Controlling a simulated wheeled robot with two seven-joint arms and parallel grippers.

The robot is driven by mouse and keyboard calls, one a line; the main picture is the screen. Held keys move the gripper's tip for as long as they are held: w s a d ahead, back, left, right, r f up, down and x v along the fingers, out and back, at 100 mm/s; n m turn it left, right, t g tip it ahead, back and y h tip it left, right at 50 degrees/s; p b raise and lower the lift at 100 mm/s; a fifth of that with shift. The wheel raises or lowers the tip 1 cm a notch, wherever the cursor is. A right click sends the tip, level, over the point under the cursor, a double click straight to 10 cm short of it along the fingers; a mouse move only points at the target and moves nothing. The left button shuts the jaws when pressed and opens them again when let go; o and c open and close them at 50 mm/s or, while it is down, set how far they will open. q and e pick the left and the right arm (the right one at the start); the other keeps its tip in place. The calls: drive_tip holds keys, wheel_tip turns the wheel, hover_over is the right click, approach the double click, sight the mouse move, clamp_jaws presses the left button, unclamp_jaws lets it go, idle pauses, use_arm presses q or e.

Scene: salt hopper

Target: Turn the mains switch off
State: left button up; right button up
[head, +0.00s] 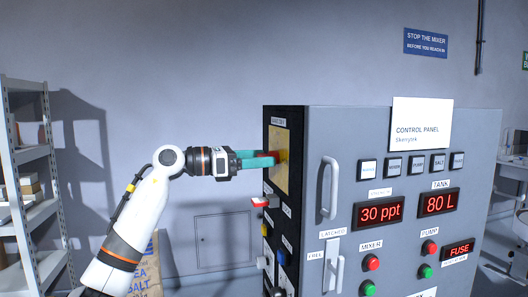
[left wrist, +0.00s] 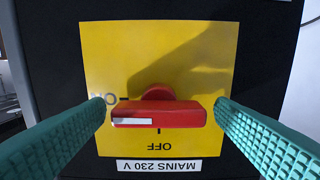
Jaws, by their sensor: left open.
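The mains switch is a red bar handle (left wrist: 158,114) on a yellow plate (left wrist: 200,55). In the left wrist view the handle lies level, its white mark at the left end by the ON label. The OFF label is below it. In the head view the yellow plate (head: 281,178) is on the dark side of the control cabinet, and a little of the red handle shows between my fingers. My left gripper (head: 270,159) is open, its teal fingers at either end of the handle in the left wrist view (left wrist: 161,105). A firm touch cannot be told. My right gripper is out of view.
Below the yellow plate, a red-and-white part (head: 260,203) and other small controls stick out from the dark side. The cabinet front (head: 420,235) carries handles, buttons and red displays reading 30 ppt and 80 L. Shelving (head: 45,185) stands at the left.

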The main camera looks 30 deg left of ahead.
use_arm(q)
drive_tip(key=shift+w+d, duration=0.45)
drive_tip(key=shift+w, duration=0.1)
drive_tip(key=c, duration=1)
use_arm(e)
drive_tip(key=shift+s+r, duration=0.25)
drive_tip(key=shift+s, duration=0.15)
